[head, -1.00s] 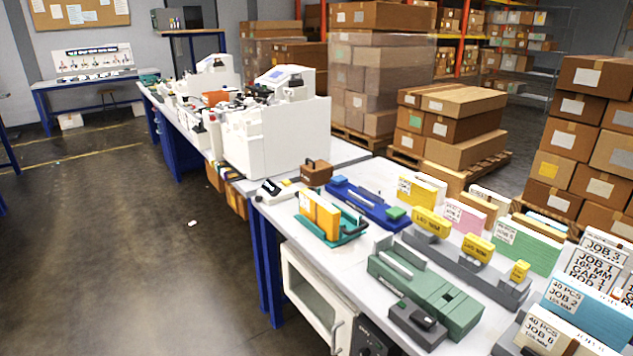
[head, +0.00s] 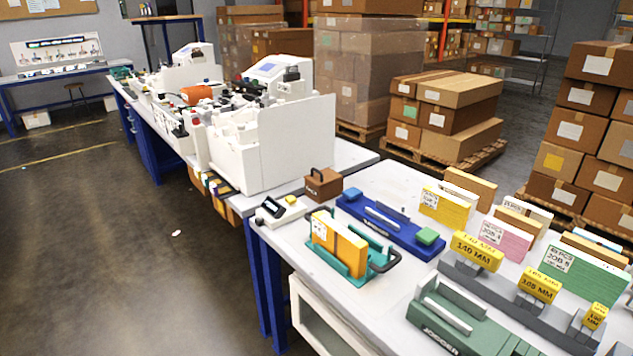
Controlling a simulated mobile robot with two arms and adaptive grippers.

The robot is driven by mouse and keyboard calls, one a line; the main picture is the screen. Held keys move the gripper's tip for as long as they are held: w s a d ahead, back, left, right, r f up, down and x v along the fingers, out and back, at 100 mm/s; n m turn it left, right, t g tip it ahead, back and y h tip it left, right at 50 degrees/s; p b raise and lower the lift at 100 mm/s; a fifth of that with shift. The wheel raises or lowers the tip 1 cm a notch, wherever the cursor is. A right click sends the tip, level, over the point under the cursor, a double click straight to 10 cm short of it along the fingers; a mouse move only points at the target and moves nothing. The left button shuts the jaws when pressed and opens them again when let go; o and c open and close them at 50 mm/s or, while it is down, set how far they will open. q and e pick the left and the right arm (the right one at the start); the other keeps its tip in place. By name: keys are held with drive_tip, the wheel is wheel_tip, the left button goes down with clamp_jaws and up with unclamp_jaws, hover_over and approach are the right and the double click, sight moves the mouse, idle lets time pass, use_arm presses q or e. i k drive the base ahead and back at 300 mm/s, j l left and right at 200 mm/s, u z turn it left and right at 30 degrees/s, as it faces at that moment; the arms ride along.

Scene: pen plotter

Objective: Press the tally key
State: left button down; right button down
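A small white device with a dark face (head: 272,207) sits at the near left corner of the grey-white table; it looks like a tally counter. A small pale yellowish key or button (head: 291,200) shows on its right end. The face is too small to read. Nothing touches the device. Neither of my grippers is in view.
A teal tray (head: 350,262) with yellow blocks and a dark handle stands right of the device. A brown box with a handle (head: 323,185) stands behind it. A blue fixture (head: 390,225) and a green jogger (head: 450,320) lie further right.

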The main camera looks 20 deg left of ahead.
sight(291, 199)
drive_tip(key=i+j, duration=0.15)
drive_tip(key=j, duration=0.2)
drive_tip(key=i+j, duration=0.15)
drive_tip(key=j, duration=0.2)
drive_tip(key=i+j+z, duration=0.1)
drive_tip(key=j, duration=0.3)
drive_tip(key=i+j, duration=0.2)
drive_tip(key=j, duration=0.15)
drive_tip(key=i+j, duration=0.15)
drive_tip(key=j, duration=0.2)
drive_tip(key=i+j+z, duration=0.1)
drive_tip(key=j, duration=0.3)
drive_tip(key=i+j, duration=0.15)
drive_tip(key=j, duration=0.2)
drive_tip(key=i+j, duration=0.15)
drive_tip(key=j, duration=0.25)
drive_tip(key=z, duration=0.05)
